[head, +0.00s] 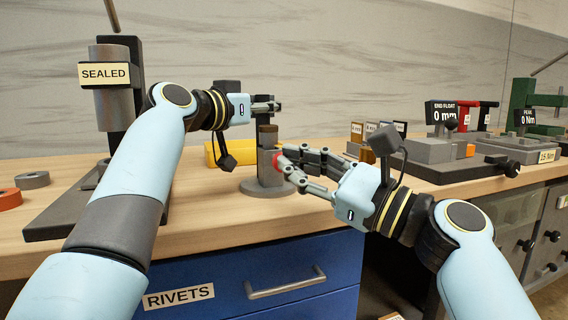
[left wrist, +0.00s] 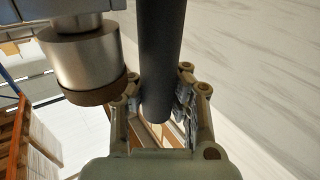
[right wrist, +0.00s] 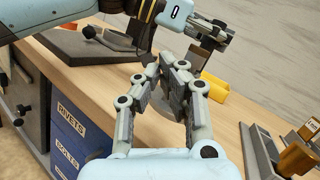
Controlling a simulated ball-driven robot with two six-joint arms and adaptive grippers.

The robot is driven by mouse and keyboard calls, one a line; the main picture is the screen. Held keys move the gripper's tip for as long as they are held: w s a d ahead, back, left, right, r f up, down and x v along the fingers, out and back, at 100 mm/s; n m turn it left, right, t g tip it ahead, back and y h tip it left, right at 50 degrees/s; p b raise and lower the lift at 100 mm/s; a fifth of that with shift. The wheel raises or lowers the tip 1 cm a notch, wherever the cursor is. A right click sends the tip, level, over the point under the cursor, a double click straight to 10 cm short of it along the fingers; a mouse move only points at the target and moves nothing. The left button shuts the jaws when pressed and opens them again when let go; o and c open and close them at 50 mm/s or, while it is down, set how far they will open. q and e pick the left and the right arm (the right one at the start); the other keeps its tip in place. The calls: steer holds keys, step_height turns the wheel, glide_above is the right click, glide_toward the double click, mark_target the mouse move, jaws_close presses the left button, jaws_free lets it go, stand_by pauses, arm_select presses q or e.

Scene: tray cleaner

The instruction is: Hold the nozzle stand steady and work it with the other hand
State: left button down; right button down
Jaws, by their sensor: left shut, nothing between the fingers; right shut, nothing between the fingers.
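The nozzle stand (head: 268,178) is a grey upright cylinder with a brown upper part (head: 267,133) on a round grey base, standing on the bench. My left gripper (head: 277,106) is shut and empty at the top of the stand; I cannot tell if it touches. My right gripper (head: 281,160) is shut and empty, its fingertips at the stand's right side beside a small red spot. In the right wrist view its fingers (right wrist: 172,70) hide part of the stand. In the left wrist view a dark cylinder (left wrist: 160,50) overlaps the fingers, with a silver cylinder (left wrist: 80,62) beside it.
A yellow object (head: 213,154) lies behind the stand. A post labelled SEALED (head: 105,74) and grey and orange rings stand at the left. Gauge fixtures (head: 440,150) occupy the right. Blue drawers (head: 255,275) are below the bench's front edge.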

steer(key=shift+w, duration=0.1)
stand_by(0.6)
steer(key=shift+w+a, duration=0.15)
steer(key=shift+w, duration=0.15)
steer(key=shift+w+a+r, duration=0.1)
steer(key=shift+w+a, duration=0.1)
steer(key=shift+w, duration=0.25)
steer(key=shift+w+a+r, duration=0.1)
steer(key=shift+w+a, duration=0.05)
steer(key=shift+w, duration=0.25)
stand_by(0.9)
steer(key=shift+s, duration=0.15)
steer(key=shift+s+d, duration=0.15)
steer(key=shift+s, duration=0.45)
steer(key=shift+s+d, duration=0.15)
steer(key=shift+s, duration=0.45)
steer(key=s, duration=0.1)
steer(key=s+d, duration=0.1)
steer(key=s, duration=0.2)
steer(key=shift+s+d, duration=0.35)
